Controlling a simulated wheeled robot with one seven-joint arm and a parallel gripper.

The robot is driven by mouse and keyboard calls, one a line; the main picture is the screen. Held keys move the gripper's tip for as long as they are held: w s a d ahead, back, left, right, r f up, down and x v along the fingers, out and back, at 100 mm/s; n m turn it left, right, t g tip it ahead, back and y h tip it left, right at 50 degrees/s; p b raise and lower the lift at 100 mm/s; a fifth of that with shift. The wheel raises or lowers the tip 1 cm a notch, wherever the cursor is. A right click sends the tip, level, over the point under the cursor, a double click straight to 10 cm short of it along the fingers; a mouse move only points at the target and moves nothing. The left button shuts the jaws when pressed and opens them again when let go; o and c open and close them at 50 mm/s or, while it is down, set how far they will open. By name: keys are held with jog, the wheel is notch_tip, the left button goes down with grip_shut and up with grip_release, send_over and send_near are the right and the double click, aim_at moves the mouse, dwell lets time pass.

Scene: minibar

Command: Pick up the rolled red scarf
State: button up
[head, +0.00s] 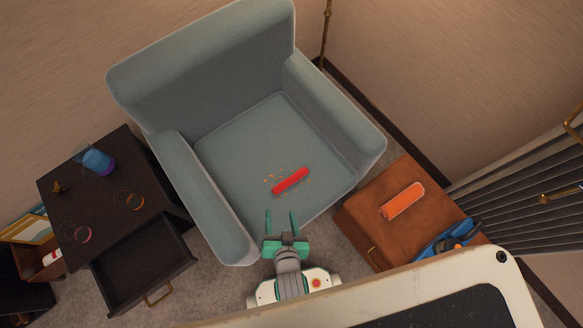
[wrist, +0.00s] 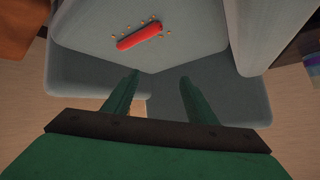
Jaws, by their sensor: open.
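A red rolled scarf (head: 290,180) lies on the seat of the grey-blue armchair (head: 235,150), near the seat's front edge. It also shows in the wrist view (wrist: 139,35), at the top, with small yellowish crumbs around it. My gripper (head: 281,213) has green fingers spread apart with nothing between them. In the head view it is over the front edge of the seat, just below and apart from the red roll. In the wrist view the fingers (wrist: 158,80) point toward the chair, and the roll is beyond the tips.
A dark side table (head: 60,190) with an open, empty-looking drawer (head: 145,265) stands left of the chair. A brown leather stool (head: 375,230) at right holds an orange roll (head: 402,201) and a blue object (head: 440,242). The chair's armrests flank the seat.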

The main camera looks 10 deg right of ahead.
jog(key=w+f+m+g, duration=0.2)
jog(key=w+f, duration=0.2)
jog(key=f, duration=0.2)
jog(key=m+g, duration=0.7)
jog(key=g, duration=0.1)
send_over(290, 180)
notch_tip(290, 180, down, 3)
jog(key=shift+g+y, duration=0.3)
jog(key=shift+y, duration=0.1)
jog(key=f, duration=0.5)
jog(key=shift+w+d, duration=0.3)
jog(key=shift+d, duration=0.05)
jog(key=shift+s+a+f, duration=0.1)
jog(key=shift+a+f, duration=0.05)
jog(key=shift+f, duration=1.2)
jog(key=shift+s+a+f, duration=0.1)
jog(key=shift+f, duration=1.25)
jog(key=c, duration=1.2)
